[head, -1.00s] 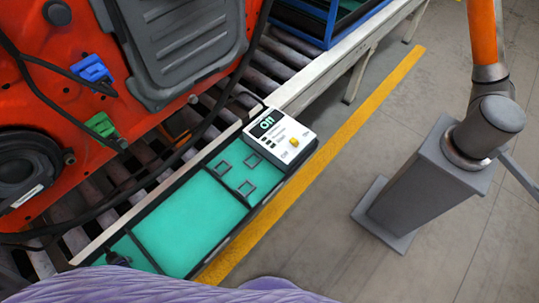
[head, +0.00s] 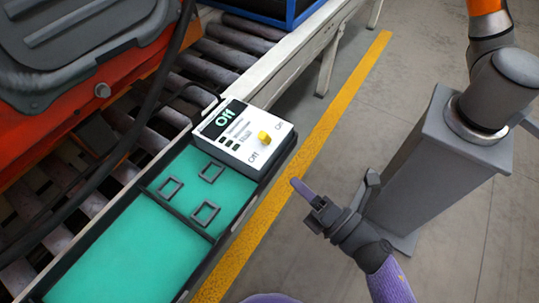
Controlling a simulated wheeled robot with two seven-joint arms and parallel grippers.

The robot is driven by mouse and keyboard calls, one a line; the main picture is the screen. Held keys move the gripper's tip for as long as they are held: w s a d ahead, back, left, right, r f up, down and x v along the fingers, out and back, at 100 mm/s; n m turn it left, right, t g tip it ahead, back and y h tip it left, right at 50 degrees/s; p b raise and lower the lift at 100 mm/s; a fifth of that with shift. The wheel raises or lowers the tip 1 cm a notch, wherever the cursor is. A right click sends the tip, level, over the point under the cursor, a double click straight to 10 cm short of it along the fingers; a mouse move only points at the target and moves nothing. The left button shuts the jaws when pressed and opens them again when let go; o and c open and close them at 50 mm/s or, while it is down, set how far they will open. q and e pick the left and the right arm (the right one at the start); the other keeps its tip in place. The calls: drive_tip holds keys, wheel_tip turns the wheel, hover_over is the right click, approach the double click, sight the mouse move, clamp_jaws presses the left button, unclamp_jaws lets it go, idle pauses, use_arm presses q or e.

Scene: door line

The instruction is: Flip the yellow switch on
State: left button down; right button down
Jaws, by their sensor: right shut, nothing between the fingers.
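The yellow switch (head: 264,137) is a small knob on a white control box (head: 228,146). The box's dark display shows green letters that read as "Off". Labels stand on either side of the knob; the one below it reads "Off". The box sits at the far end of a teal tray (head: 135,238). My right gripper (head: 299,186) is shut and empty, to the lower right of the box and apart from it, over the floor side. Its fingertips point up and left toward the box. My left gripper is not in view.
An orange door panel (head: 105,93) with a black cable is at the left over conveyor rollers (head: 235,42). A blue crate (head: 290,15) is at the top. A grey pedestal (head: 425,165) with a robot arm stands at the right, behind my right arm. A yellow line (head: 330,113) crosses the floor.

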sight(265, 158)
drive_tip(key=b+x, duration=0.1)
drive_tip(key=x, duration=0.8)
drive_tip(key=shift+w+a, duration=0.25)
drive_tip(key=shift+w, duration=0.1)
drive_tip(key=shift+r, duration=0.1)
drive_tip(key=shift+r+m+p, duration=0.15)
drive_tip(key=shift+m+p, duration=0.35)
drive_tip(key=shift+w+r+m+p, duration=0.1)
drive_tip(key=shift+m+p, duration=0.2)
